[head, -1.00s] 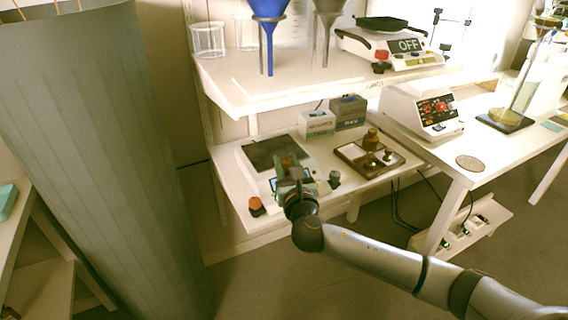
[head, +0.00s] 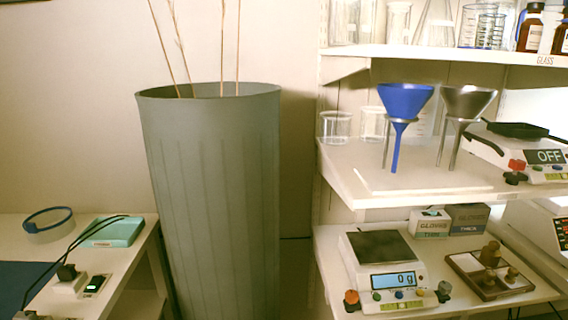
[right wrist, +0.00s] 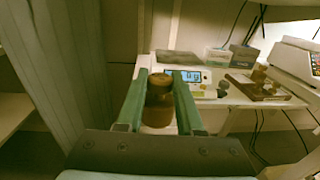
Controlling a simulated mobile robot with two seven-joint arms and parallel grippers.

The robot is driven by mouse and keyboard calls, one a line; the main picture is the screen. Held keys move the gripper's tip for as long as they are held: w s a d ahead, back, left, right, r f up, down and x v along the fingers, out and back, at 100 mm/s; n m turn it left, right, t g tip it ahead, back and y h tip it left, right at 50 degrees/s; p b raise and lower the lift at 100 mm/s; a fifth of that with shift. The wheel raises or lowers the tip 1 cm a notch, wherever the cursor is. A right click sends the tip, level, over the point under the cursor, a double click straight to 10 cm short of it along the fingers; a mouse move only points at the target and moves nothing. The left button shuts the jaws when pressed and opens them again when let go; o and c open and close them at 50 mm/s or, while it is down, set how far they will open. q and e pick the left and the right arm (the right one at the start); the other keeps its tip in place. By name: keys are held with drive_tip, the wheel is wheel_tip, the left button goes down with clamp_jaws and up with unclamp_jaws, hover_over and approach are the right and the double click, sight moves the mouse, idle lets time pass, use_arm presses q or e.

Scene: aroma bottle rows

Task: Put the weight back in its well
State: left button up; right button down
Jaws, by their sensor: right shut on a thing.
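My right gripper (right wrist: 160,96) shows in the right wrist view with its two green fingers shut on a brass weight (right wrist: 158,105). The weight is knobbed, upright between the fingers and held clear of the balance. The wooden weight block (head: 522,287) is on the lower shelf at the right of the head view, with several brass weights on it. It also shows in the right wrist view (right wrist: 240,79), beyond and right of my gripper. Its empty well is too small to tell for sure. My left gripper is in neither view.
A balance (head: 346,262) with a bare dark pan reads 0 g, left of the block. Glove boxes (head: 431,222) stand behind. Funnels (head: 405,105) stand on the shelf above. A tall grey bin (head: 212,190) stands left of the shelves.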

use_arm(q)
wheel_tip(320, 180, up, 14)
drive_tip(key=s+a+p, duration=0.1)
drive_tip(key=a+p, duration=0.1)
drive_tip(key=p, duration=1.6)
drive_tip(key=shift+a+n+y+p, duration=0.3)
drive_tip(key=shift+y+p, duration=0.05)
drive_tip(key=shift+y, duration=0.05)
use_arm(e)
wheel_tip(320, 180, up, 20)
drive_tip(key=s, duration=0.2)
drive_tip(key=shift+f, duration=0.2)
